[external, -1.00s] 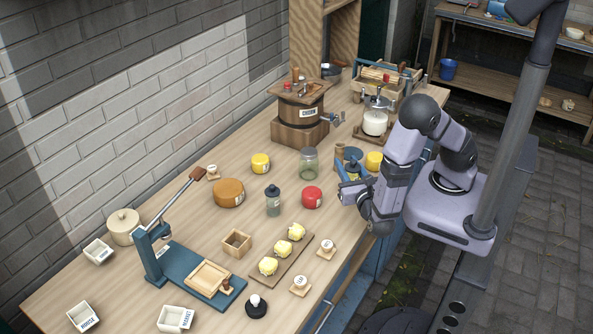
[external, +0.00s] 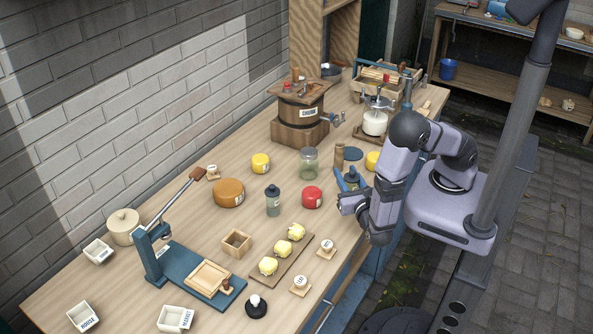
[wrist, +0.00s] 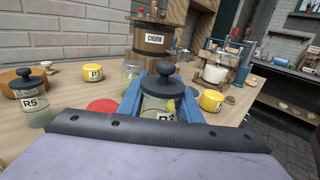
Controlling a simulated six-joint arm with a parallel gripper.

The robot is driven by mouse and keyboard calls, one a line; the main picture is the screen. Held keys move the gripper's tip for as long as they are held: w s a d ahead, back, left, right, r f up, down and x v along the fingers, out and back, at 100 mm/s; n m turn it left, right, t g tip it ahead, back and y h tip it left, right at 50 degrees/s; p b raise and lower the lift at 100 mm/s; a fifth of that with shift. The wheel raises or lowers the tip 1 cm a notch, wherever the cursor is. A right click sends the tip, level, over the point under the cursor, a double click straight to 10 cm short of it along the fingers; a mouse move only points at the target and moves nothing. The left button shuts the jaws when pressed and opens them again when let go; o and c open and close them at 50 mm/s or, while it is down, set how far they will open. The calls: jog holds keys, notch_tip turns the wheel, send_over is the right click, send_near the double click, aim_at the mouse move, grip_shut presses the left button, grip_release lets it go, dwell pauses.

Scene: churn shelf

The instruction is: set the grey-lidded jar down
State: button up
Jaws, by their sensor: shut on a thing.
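The grey-lidded jar (wrist: 163,84) is glass with a dark grey knobbed lid. In the wrist view it stands upright between the blue fingers of my gripper (wrist: 160,104), and its label is partly cut off by my wrist. My gripper is shut on it. In the external view my gripper (external: 350,180) is low at the right edge of the workbench, and the jar is mostly hidden there. I cannot tell whether its base touches the bench.
A red round tin (external: 312,197), a clear jar (external: 308,163) and a yellow tin (external: 373,160) stand near my gripper. Another dark-lidded jar (external: 273,202) stands further left. The churn (external: 300,112) is behind. Butter pats on a board (external: 281,262) lie in front.

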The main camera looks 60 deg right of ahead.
jog(key=shift+f, duration=0.7)
jog(key=shift+f, duration=0.15)
jog(key=shift+f+p, duration=0.5)
jog(key=shift+f, duration=1.25)
jog(key=shift+f, duration=0.1)
jog(key=shift+f, duration=0.1)
jog(key=o, duration=1.2)
jog(key=shift+b, duration=0.3)
